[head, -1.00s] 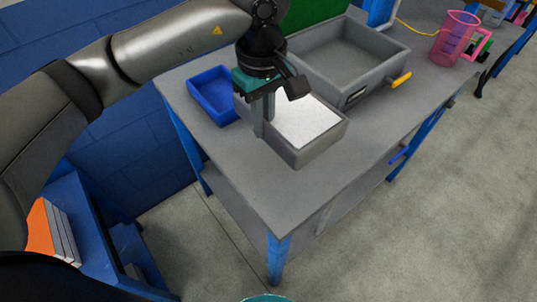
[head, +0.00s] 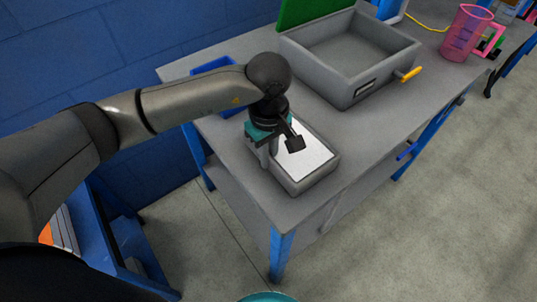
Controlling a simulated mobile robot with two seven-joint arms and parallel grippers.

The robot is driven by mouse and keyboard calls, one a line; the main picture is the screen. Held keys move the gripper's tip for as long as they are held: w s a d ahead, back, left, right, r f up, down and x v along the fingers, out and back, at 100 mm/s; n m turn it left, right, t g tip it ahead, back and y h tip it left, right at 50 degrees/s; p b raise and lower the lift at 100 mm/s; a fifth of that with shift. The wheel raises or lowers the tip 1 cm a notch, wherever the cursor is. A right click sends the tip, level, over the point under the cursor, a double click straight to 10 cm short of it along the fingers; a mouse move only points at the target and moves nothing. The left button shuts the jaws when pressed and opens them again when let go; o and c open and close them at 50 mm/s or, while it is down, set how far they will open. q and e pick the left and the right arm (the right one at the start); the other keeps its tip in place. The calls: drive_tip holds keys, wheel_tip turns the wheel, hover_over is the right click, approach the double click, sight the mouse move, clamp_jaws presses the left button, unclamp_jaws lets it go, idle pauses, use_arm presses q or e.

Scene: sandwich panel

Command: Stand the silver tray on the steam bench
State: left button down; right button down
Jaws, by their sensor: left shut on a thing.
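The silver tray (head: 313,180) is a grey open box with a white filling, near the front corner of the grey bench top (head: 262,196). I take this blue-legged bench to be the steam bench. My left gripper (head: 268,158) points down at the tray's left side and is shut on its wall. The gripper and wrist hide the tray's back left part. The tray looks level and at or just above the bench top; I cannot tell whether it touches.
A blue tray (head: 207,66) is mostly hidden behind my left arm. A pink jug (head: 465,33) stands at the far right. Bench top right of the tray is clear.

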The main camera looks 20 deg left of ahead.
use_arm(q)
drive_tip(key=shift+f, duration=0.1)
use_arm(e)
drive_tip(key=shift+f, duration=0.2)
use_arm(q)
drive_tip(key=c, duration=0.9)
unclamp_jaws()
use_arm(e)
drive_tip(key=shift+w+r, duration=0.1)
drive_tip(key=shift+d, duration=0.1)
use_arm(q)
drive_tip(key=shift+r, duration=0.25)
wheel_tip(320, 180, up, 7)
drive_tip(key=shift+r+p, duration=0.1)
drive_tip(key=shift+p, duration=0.6)
wheel_tip(320, 180, up, 5)
drive_tip(key=shift+f+p, duration=0.2)
drive_tip(key=shift+p, duration=0.1)
use_arm(e)
drive_tip(key=shift+g, duration=0.3)
drive_tip(key=s+a+r, duration=0.2)
drive_tip(key=shift+s+a, duration=0.1)
drive_tip(key=shift+s, duration=0.3)
